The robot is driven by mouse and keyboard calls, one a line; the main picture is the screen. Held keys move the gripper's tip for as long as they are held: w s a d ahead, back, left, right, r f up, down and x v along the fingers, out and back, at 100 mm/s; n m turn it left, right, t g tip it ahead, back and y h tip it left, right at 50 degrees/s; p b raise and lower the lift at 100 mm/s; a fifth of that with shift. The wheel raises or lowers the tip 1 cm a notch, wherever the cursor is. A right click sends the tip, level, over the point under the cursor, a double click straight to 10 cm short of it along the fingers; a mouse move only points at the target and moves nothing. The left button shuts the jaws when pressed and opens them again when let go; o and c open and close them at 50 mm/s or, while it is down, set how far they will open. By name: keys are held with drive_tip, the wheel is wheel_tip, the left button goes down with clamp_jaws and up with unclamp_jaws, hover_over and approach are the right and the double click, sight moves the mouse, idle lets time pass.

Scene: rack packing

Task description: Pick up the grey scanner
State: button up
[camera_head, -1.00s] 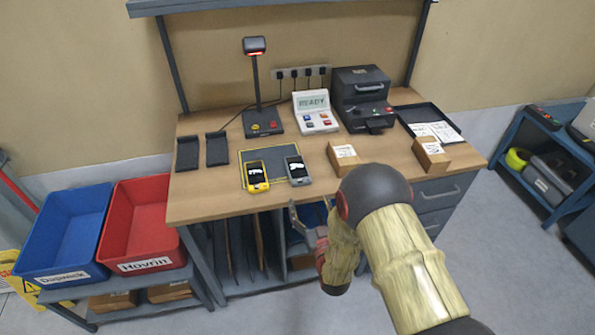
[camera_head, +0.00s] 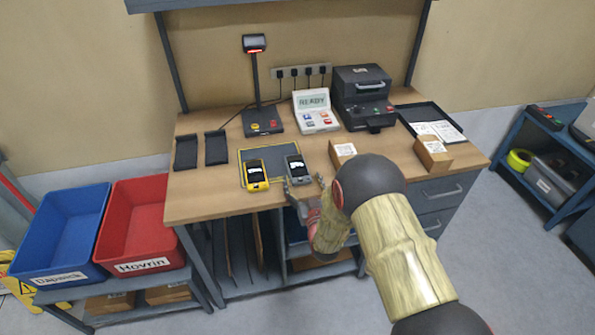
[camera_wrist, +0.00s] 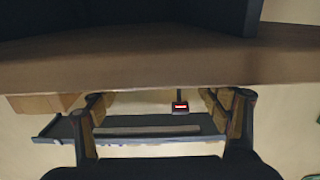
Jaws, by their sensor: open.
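The grey scanner (camera_head: 296,168) lies on the workbench near its front edge, its screen side facing up. A yellow scanner (camera_head: 256,176) lies just left of it, on a dark mat with a yellow outline. My gripper (camera_head: 304,185) is open and empty at the front edge of the bench, just in front of the grey scanner and apart from it as far as I can see. In the wrist view my two fingers (camera_wrist: 155,98) are spread wide with nothing between them. I cannot make out the grey scanner in that view.
A cardboard box (camera_head: 343,151) sits right of the grey scanner, close to my arm. A stand (camera_head: 257,85), a READY display unit (camera_head: 315,111) and a dark machine (camera_head: 364,97) stand behind. Blue (camera_head: 62,234) and red (camera_head: 133,225) bins are at the left.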

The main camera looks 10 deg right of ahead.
drive_tip(key=shift+c, duration=0.6)
drive_tip(key=c, duration=1.2)
drive_tip(key=shift+c, duration=0.7)
drive_tip(key=shift+r, duration=0.1)
